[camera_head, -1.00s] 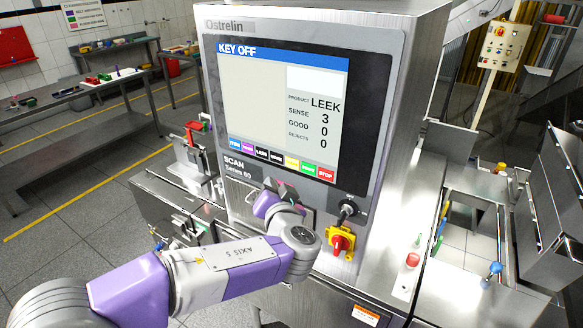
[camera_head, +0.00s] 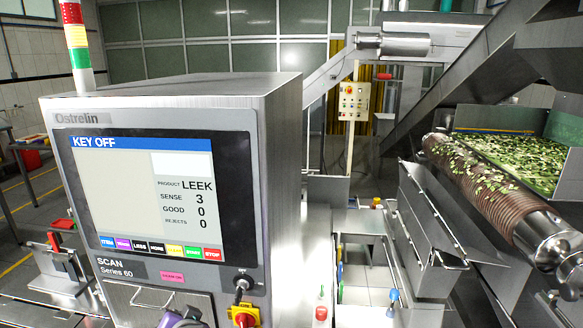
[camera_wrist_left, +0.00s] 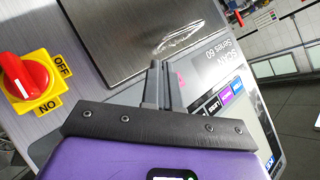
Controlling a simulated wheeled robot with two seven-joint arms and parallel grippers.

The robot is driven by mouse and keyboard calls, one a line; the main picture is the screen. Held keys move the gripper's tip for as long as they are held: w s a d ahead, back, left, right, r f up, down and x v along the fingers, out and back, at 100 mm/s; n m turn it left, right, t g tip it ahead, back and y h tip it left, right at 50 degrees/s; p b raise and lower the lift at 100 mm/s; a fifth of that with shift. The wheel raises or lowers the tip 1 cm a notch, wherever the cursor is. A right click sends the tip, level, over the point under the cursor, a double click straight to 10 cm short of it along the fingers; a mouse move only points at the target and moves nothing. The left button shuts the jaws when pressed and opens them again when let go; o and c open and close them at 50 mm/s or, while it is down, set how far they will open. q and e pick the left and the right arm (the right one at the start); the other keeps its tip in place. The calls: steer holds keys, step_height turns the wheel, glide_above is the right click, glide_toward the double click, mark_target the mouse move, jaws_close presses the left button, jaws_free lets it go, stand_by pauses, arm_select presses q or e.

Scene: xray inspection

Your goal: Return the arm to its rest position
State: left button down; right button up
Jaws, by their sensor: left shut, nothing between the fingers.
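My left gripper (camera_wrist_left: 160,85) shows in the left wrist view, its two dark fingers together with nothing between them. It is in front of the X-ray machine's lower front, beside the red knob on a yellow plate (camera_wrist_left: 27,78) marked OFF and ON. In the head view only a small purple piece of my left arm (camera_head: 178,319) shows at the bottom edge; its fingers are hidden there. The machine's screen (camera_head: 120,200) reads KEY OFF and LEEK. The key switch (camera_head: 242,283) sits above the red knob (camera_head: 244,319). My right gripper is not in view.
A metal panel with a handle (camera_head: 150,300) is below the screen and close to my fingers. A conveyor roller (camera_head: 480,190) and a bin of green pieces (camera_head: 520,155) stand at the right. A control box (camera_head: 354,102) is on a post behind.

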arm_select(q)
steer(key=s+d+f+n+g+h, duration=0.1)
steer(key=s+d+f+g+h, duration=0.2)
steer(key=f, duration=1.1)
steer(key=s+d+f+n+g+h, duration=0.1)
steer(key=s+d+f+g+h, duration=0.2)
steer(key=f, duration=1.1)
steer(key=s+d+f+n+g+h, duration=0.2)
steer(key=s+d+f+h, duration=0.3)
steer(key=s+d+f, duration=0.6)
steer(key=s+f+g, duration=0.1)
steer(key=s+f, duration=0.2)
steer(key=shift+f+h, duration=0.15)
steer(key=shift+h, duration=0.25)
steer(key=shift+d, duration=0.1)
